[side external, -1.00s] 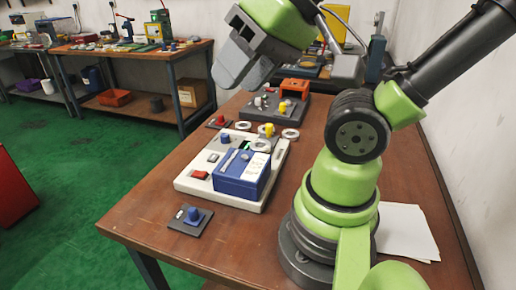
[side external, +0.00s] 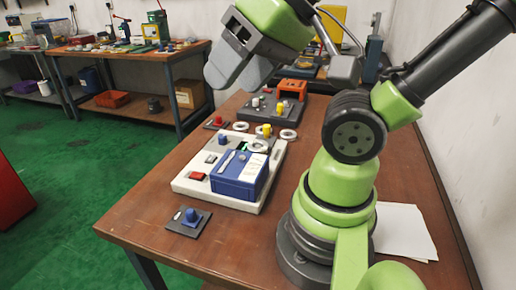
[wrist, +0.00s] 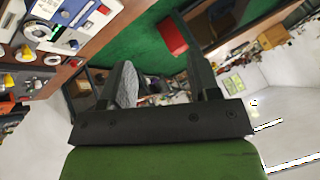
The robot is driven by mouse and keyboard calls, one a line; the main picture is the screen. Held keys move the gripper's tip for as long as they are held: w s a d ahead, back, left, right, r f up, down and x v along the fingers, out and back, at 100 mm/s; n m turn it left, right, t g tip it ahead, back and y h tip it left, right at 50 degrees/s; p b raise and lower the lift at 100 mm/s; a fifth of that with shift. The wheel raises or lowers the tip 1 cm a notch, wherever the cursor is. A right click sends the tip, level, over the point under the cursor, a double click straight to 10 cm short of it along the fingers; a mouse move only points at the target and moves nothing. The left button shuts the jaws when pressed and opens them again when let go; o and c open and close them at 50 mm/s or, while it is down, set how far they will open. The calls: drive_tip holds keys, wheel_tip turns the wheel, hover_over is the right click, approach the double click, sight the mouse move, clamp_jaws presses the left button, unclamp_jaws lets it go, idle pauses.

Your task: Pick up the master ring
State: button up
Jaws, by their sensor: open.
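Several pale metal rings are in the side external view: one at the back left (side external: 240,126), one at the back right (side external: 288,134), and one on the white panel's back edge (side external: 257,146). I cannot tell which is the master ring. My gripper (side external: 239,80) is open, above and behind the white panel and well apart from the rings. In the wrist view my gripper (wrist: 154,48) has spread fingers with no ring between them.
A white panel (side external: 187,184) carries a blue box (side external: 238,176). A small grey plate with a blue knob (side external: 190,222) lies in front. A dark fixture with an orange block (side external: 292,88) stands behind. White paper (side external: 405,232) lies right of my base. The front tabletop is mostly clear.

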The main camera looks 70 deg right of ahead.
drive_tip(key=o, duration=0.6)
drive_tip(key=n+g+h, duration=0.2)
drive_tip(key=g, duration=0.5)
hover_over(258, 146)
wheel_tip(258, 146, down, 21)
drive_tip(key=shift+a+f, duration=0.1)
drive_tip(key=shift+a, duration=0.05)
drive_tip(key=shift+f, duration=2.75)
